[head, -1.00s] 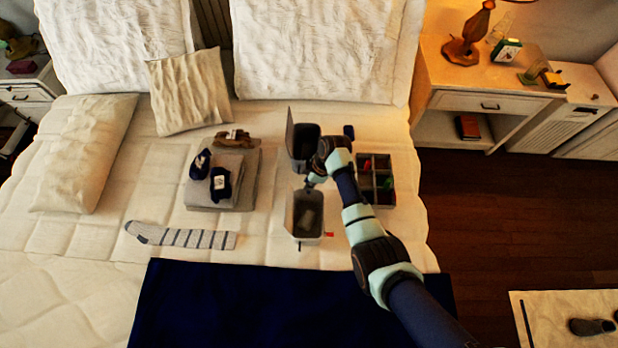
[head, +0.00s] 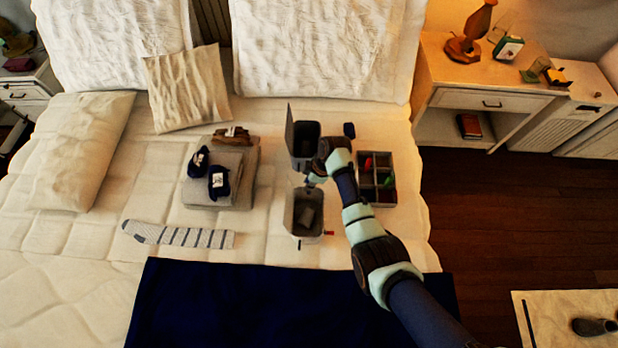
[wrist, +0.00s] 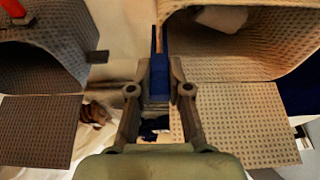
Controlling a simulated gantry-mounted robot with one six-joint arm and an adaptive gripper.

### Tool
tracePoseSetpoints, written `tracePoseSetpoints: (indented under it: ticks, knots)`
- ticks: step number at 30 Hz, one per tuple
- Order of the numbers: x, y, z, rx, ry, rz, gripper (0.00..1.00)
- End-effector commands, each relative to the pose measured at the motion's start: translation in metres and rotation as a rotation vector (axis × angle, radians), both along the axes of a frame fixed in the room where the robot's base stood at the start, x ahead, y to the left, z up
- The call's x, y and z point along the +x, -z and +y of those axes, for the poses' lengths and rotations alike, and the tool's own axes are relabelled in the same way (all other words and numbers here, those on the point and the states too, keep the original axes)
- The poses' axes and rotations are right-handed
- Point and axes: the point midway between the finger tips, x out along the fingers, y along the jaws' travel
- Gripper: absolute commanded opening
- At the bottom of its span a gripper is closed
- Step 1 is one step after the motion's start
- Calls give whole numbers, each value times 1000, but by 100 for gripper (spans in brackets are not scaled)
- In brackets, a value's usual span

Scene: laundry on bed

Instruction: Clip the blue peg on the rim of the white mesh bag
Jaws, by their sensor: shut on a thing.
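My gripper (wrist: 158,92) is shut on the blue peg (wrist: 158,75), which stands upright between its fingertips in the wrist view. The peg is beside the near edge of the lighter mesh bag (wrist: 235,45), at the right of that view. They look close or touching; I cannot tell whether the peg straddles the rim. In the head view, my gripper (head: 312,182) is between the back mesh bag (head: 296,150) and the front one (head: 291,212), and the peg cannot be made out. A pale thing (wrist: 222,18) lies inside the lighter bag.
A darker mesh bag (wrist: 45,60) opens at the left of the wrist view. A divided tray (head: 377,196) with coloured pegs is right of my arm. Folded grey cloth (head: 235,200) with navy socks (head: 219,181) and a striped sock (head: 180,236) lie left on the bed.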

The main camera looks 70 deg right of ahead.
Motion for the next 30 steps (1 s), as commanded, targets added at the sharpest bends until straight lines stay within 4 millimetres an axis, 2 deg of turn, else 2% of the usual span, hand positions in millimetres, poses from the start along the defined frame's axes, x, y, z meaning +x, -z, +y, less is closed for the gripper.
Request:
tracePoseSetpoints:
  ticks: [2,3,7,8,16,19,23,30]
  knots:
    - [0,0,0,0,0,0,0]
    - [0,0,0,0,0,0,22]
    - [0,0,0,0,0,0,44]
    - [0,0,0,0,0,0,47]
    - [0,-1,0,0,0,0,47]
    - [-2,-9,-2,-2,1,-2,47]
    - [-10,-34,-4,-4,1,-3,47]
    - [-26,-90,-9,-4,0,-2,47]
